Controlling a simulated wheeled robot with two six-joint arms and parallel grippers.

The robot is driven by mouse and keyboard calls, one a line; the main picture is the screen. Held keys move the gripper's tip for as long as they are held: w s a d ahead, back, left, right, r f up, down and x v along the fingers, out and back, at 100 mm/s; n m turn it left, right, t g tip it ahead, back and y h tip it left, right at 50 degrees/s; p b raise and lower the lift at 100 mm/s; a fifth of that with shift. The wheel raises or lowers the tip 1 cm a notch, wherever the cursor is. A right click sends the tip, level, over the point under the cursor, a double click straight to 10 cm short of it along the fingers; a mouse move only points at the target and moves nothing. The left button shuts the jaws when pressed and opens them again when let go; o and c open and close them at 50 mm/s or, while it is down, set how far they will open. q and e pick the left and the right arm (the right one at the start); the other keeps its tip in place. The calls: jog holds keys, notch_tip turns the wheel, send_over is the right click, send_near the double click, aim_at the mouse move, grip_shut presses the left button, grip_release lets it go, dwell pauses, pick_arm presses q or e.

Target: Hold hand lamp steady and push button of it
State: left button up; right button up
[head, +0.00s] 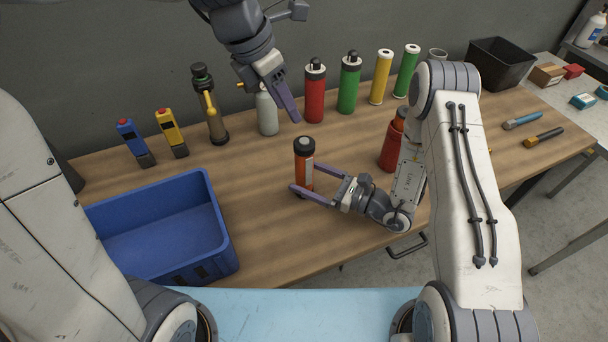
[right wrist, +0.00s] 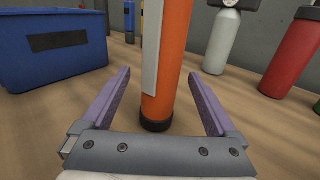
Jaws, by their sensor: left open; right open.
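The hand lamp (head: 304,173) is an orange cylinder with a black cap and a pale label. It stands upright on the workbench. A small grey spot shows on top of its cap. In the right wrist view the lamp's orange body (right wrist: 176,60) rises between the fingers, its black foot on the wood. My right gripper (head: 302,177) is open, one finger on each side of the lamp, with gaps visible beside it. My left gripper (head: 286,104) hangs above and behind the lamp, fingers pointing down, open and apart from it.
A blue bin (head: 205,225) stands left of the lamp. Behind are a grey bottle (head: 267,113), a red cylinder (head: 315,95), a green cylinder (head: 349,85) and other tools. A red bottle (head: 390,150) stands right, partly behind my right arm. Bare wood lies between bin and lamp.

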jog(key=shift+w+a, duration=0.3)
jog(key=shift+a, duration=0.3)
jog(key=c, duration=1.3)
pick_arm(q)
jog(key=shift+c, duration=0.6)
pick_arm(e)
grip_shut()
pick_arm(q)
grip_shut()
